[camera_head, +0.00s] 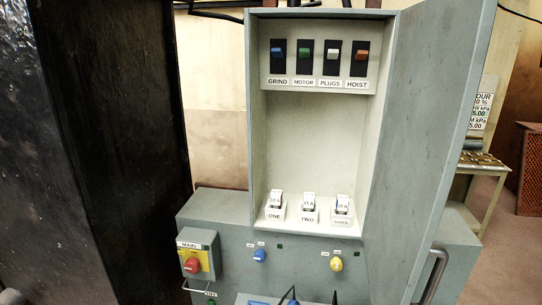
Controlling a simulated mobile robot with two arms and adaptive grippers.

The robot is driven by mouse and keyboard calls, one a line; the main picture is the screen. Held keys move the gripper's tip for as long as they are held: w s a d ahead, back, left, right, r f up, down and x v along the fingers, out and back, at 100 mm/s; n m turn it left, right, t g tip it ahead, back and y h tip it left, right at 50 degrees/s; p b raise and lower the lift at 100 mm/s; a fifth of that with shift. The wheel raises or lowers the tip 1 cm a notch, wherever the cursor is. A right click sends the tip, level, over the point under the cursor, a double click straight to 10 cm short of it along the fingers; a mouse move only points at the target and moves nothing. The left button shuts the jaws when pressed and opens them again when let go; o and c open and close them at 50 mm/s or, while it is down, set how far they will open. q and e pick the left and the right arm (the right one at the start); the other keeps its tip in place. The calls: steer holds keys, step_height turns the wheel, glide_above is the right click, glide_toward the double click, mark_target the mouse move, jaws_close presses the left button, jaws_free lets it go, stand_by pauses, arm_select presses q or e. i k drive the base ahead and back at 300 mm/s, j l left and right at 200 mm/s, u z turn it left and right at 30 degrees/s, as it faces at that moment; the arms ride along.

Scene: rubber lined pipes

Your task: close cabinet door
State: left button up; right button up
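The grey cabinet (248,110) stands with its front open, showing a pale interior. Its grey door (430,130) stands open on the right side and swings out toward me. A metal bar handle (436,272) shows at the lower right edge of the door. Inside are four-colour rocker switches on a top panel (318,84) labelled GRIND, MOTOR, PLUGS and HOIST, and three small breakers (308,202) at the bottom.
A grey base box (300,240) under the cabinet carries a red MAIN knob (192,265), a blue knob (260,255) and a yellow knob (336,264). A dark panel (110,110) fills the left. A small table (482,162) and a red mesh box (530,170) stand at right.

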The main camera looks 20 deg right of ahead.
mark_target(442, 46)
steer(key=k+l+z, duration=0.2)
steer(key=l, duration=0.2)
steer(key=k+l+z, duration=0.15)
steer(key=l, duration=0.3)
steer(key=l+z, duration=0.2)
steer(key=l, duration=0.25)
